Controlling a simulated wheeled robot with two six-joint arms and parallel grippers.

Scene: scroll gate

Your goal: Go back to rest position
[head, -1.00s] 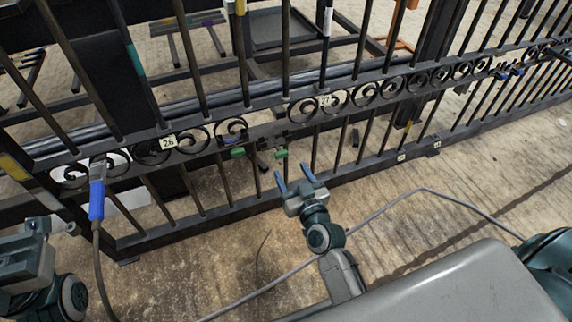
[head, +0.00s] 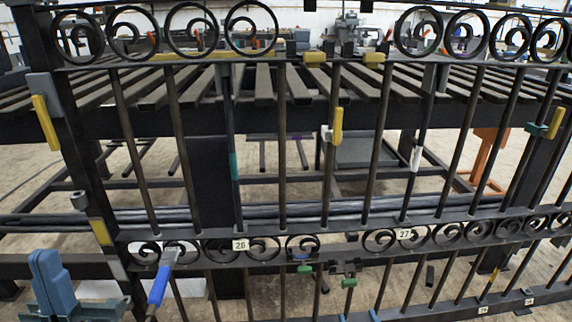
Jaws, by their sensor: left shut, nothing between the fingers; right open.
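In the head view my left gripper (head: 52,284) is at the lower left corner, its blue fingers upright and together, with nothing between them. It is in front of the gate's left post and left of the blue-handled tool (head: 160,285). My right gripper (head: 358,316) shows only as two blue fingertips at the bottom edge, apart from each other. The rest of it is below the picture. The black scroll gate (head: 283,180) stands upright ahead and fills most of the view.
The blue-handled tool is at the gate's lower scroll band, left of the label 26 (head: 240,244). A slatted bench (head: 200,90) stands behind the gate.

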